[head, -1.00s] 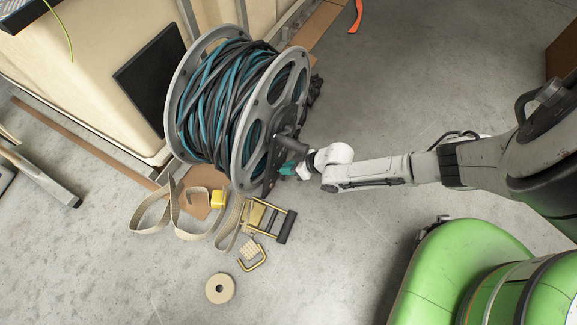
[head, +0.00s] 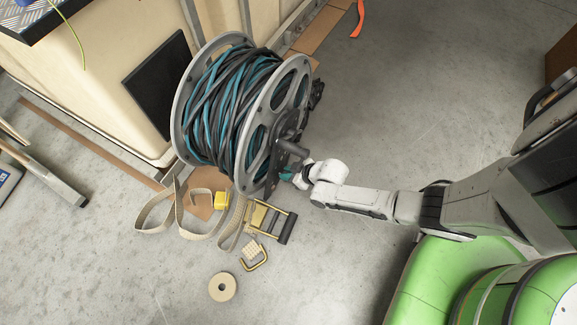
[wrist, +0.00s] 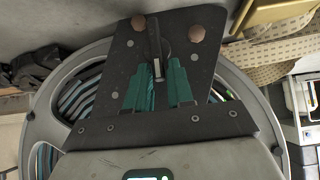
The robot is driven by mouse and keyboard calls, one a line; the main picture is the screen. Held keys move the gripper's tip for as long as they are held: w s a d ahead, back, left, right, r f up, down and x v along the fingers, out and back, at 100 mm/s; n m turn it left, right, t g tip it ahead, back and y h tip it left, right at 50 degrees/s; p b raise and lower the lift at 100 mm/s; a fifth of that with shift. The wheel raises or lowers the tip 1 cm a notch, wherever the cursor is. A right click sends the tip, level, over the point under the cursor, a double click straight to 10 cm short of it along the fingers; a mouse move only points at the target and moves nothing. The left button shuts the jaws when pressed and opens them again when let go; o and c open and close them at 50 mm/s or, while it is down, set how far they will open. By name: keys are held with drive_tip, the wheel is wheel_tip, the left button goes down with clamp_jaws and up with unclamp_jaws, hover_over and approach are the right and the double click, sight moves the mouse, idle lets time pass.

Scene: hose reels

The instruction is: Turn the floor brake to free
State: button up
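A hose reel (head: 225,110) wound with teal and black hose stands on its side flanges. A dark bracket plate (wrist: 195,50) with two brown round knobs sits before the reel's flange in the wrist view. A thin dark lever (wrist: 154,38) with a metallic end stands on this plate, seemingly the floor brake. My gripper (wrist: 160,72) has teal fingers on either side of the lever's near end. Whether they touch it is unclear. In the head view my gripper (head: 287,173) is at the reel's lower right side, and the lever is not distinguishable there.
A beige strap (head: 180,215), a yellow-and-black ratchet buckle (head: 268,220), a brass hook (head: 254,262) and a tape roll (head: 222,287) lie on the floor below the reel. A cream cabinet (head: 90,85) stands behind.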

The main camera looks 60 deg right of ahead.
drive_tip(key=shift+o, duration=1.4)
drive_tip(key=shift+r, duration=0.1)
drive_tip(key=p+v, duration=0.7)
drive_tip(key=v, duration=0.3)
drive_tip(key=shift+s+r, duration=0.2)
drive_tip(key=shift+s, duration=0.05)
